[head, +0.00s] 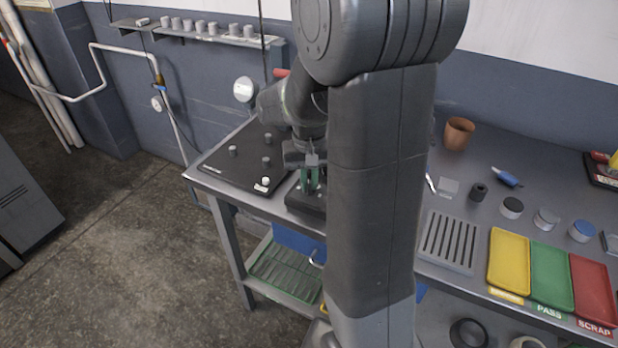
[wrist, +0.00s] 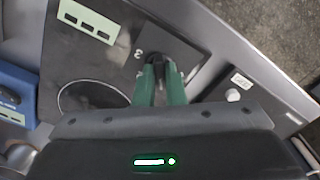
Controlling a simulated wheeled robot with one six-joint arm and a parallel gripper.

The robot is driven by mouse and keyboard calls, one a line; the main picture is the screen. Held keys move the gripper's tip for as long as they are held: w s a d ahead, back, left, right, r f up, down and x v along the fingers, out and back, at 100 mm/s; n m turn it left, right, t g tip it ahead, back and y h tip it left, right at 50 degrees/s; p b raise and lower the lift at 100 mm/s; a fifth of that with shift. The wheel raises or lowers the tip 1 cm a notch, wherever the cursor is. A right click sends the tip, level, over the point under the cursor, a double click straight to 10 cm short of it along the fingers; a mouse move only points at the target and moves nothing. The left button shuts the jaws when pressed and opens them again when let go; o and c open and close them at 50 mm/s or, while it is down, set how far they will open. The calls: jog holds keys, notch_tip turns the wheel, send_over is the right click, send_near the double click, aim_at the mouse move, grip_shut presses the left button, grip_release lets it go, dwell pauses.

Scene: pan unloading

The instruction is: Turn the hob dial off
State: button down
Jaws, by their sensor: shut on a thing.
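The hob (head: 300,203) is a dark box-like unit on the workbench, partly hidden behind my arm in the head view. In the wrist view its dark top (wrist: 75,65) shows a thin ring outline and a pale label with dark marks. The dial (wrist: 165,58) is a dark round knob near the edge of that top. My gripper (wrist: 161,76) has green fingers shut on the dial, one on each side. In the head view my gripper (head: 311,180) points down at the hob. The dial's pointer setting cannot be read.
A black board (head: 238,160) with several pegs lies left of the hob. To the right are a terracotta pot (head: 459,134), a slotted grey tray (head: 449,240), and yellow (head: 509,262), green (head: 552,278) and red (head: 594,290) trays. The floor at left is clear.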

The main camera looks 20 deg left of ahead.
aim_at(309, 184)
jog(key=n, duration=0.5)
jog(key=shift+r+n, duration=0.1)
jog(key=shift+n, duration=0.2)
jog(key=n+p, duration=0.1)
jog(key=n, duration=0.4)
jog(key=shift+n, duration=0.3)
jog(key=c, duration=1.5)
grip_release()
notch_tip(309, 184, up, 14)
jog(key=shift+f, duration=0.2)
